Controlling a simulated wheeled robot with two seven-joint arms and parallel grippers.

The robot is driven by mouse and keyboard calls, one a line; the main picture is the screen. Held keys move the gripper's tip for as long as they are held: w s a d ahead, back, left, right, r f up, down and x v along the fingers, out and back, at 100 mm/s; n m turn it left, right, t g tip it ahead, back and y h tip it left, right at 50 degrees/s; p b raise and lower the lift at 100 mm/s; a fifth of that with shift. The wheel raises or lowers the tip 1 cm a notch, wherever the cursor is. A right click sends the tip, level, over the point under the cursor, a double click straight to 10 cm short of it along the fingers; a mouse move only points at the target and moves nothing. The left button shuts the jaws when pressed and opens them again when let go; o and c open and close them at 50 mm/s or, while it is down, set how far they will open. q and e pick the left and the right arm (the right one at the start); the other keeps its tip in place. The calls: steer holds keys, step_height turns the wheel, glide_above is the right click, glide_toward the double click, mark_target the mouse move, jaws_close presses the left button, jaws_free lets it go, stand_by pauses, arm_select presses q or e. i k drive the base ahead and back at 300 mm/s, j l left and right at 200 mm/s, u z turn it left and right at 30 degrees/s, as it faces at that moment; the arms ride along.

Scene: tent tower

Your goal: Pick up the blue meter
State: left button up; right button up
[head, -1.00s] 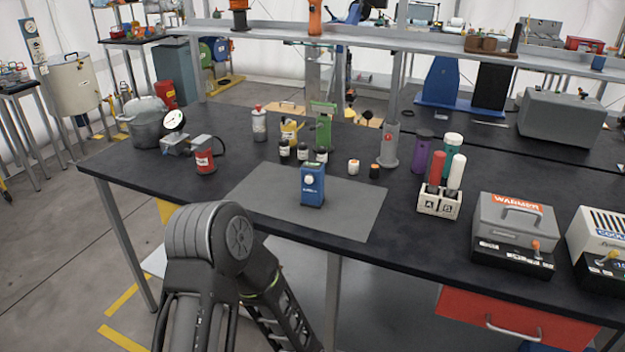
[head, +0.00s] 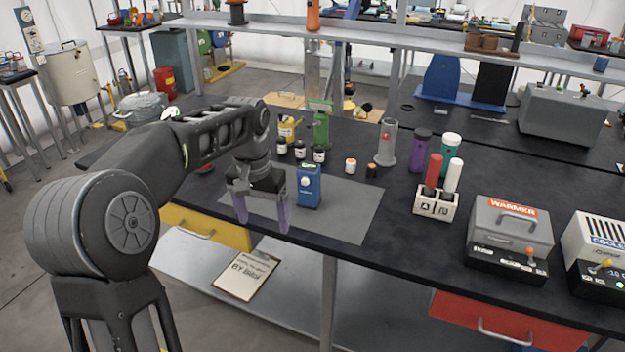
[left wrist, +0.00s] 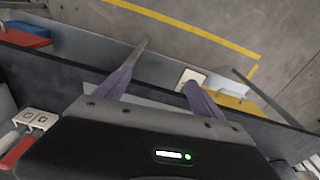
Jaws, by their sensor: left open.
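The blue meter (head: 308,186) stands upright on the grey mat (head: 352,220) on the black bench, with a pale round dial on its front. My left gripper (head: 262,218) is open and empty, with purple fingers pointing down. In the head view it appears just left of the meter and toward the bench's front edge, apart from it. In the left wrist view my left gripper's fingers (left wrist: 160,85) are spread, with the bench edge and floor beyond, and I cannot make out the meter there. My right gripper is not in view.
Several small bottles (head: 300,150) stand behind the meter. A grey stand (head: 386,145), a rack with tubes (head: 436,203) and the warmer (head: 510,236) are to the right. A clipboard (head: 247,275) lies on the lower shelf. The mat right of the meter is clear.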

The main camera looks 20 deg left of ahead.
mark_target(309, 197)
steer(key=i, duration=0.85)
